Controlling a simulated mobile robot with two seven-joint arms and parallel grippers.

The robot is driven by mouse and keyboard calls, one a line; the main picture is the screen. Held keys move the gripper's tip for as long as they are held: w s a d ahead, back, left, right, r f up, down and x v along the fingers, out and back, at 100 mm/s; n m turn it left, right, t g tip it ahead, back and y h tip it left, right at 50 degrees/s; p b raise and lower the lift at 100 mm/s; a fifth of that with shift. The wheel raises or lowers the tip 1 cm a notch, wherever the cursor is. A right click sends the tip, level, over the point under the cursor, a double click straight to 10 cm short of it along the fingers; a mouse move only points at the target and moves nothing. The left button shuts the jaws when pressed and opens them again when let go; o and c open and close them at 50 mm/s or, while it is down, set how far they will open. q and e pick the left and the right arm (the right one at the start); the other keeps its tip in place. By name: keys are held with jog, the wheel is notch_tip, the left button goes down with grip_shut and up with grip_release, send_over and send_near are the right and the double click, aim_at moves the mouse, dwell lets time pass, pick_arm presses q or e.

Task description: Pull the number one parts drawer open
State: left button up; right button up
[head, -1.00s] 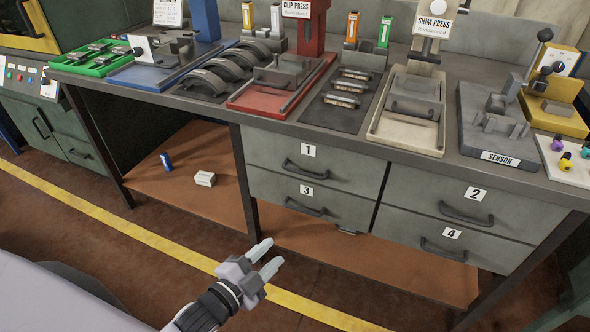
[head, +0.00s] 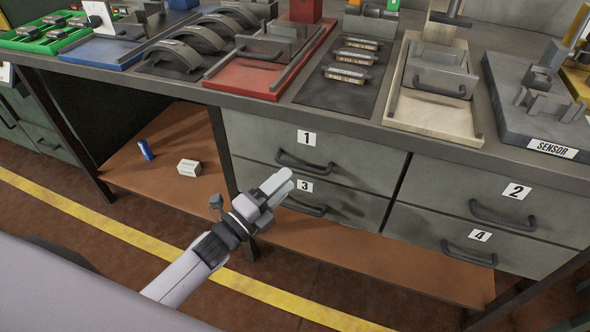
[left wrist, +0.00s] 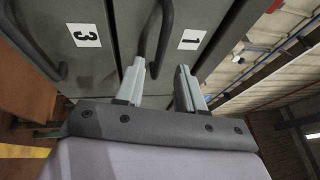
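The number one drawer (head: 345,155) is a shut grey-green drawer under the bench, with a black bar handle (head: 304,163). Its label "1" (left wrist: 191,39) and handle (left wrist: 159,42) also show in the left wrist view. My left gripper (head: 280,183) is in front of the drawers, just below and left of that handle in the head view. In the left wrist view its two fingers (left wrist: 158,88) are apart and empty, and the handle's end lies beyond the gap between them. Contact with the handle is not visible. My right gripper is not in view.
Drawer three (head: 340,208) lies directly below, with its own handle (head: 305,207) behind my gripper. Drawers two (head: 540,205) and four (head: 425,230) are to the right. A white box (head: 188,168) and a blue item (head: 146,149) lie on the lower shelf.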

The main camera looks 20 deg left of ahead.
pick_arm(q)
jog(key=shift+x, duration=2.3)
grip_shut()
